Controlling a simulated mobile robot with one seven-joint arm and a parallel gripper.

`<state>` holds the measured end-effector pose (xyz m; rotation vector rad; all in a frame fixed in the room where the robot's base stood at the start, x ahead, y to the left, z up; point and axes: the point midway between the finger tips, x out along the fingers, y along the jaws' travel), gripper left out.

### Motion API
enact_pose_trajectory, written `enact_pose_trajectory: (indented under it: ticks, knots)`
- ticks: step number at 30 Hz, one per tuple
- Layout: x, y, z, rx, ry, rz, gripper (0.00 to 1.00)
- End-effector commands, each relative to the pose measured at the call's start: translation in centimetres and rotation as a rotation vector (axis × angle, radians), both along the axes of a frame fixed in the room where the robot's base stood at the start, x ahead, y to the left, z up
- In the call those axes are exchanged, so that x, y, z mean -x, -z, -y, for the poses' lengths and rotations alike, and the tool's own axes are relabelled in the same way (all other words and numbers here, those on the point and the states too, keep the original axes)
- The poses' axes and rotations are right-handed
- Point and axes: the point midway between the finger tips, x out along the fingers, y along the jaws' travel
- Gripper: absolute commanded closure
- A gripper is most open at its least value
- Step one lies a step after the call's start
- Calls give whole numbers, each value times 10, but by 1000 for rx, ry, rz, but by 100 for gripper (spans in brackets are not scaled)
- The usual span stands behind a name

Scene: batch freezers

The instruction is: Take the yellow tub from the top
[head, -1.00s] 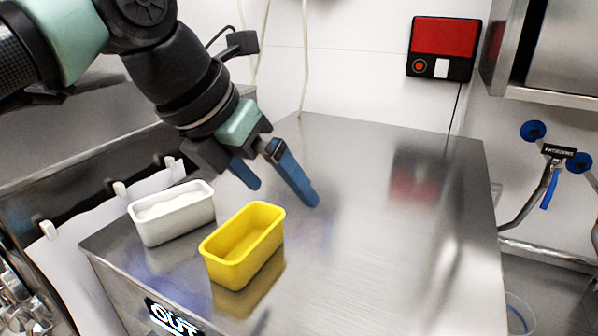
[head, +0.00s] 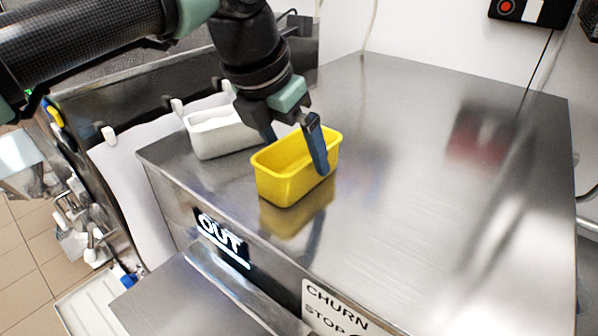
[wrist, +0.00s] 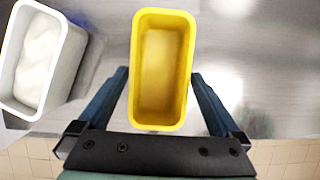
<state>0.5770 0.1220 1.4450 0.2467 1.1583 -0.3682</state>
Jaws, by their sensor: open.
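The yellow tub (head: 292,180) stands upright on the steel top of the machine (head: 440,170), near its front left edge. It looks empty inside. In the wrist view the yellow tub (wrist: 162,70) lies between and ahead of my finger tips. My gripper (head: 296,152) is open over the tub, with one blue finger in front of its right side and the other behind it. In the wrist view my gripper (wrist: 160,80) has a finger on each side of the tub, with a gap at both. I cannot tell how low the fingertips reach.
A white tub (head: 222,134) with white contents stands close behind and left of the yellow tub. It also shows in the wrist view (wrist: 40,60), left of my left finger. The steel top is clear to the right. An OUT sign (head: 221,238) is on the front face.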

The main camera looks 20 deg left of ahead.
Motion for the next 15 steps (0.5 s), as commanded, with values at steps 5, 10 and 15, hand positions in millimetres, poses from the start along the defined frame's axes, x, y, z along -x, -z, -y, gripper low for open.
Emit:
enact_pose_trajectory:
  ticks: [5, 10, 15]
  knots:
    - [-9, 28, 5, 1, 1, -2, 0]
    - [-11, 29, 5, 1, 0, 0, 0]
    - [-11, 28, 5, 1, 0, 0, 16]
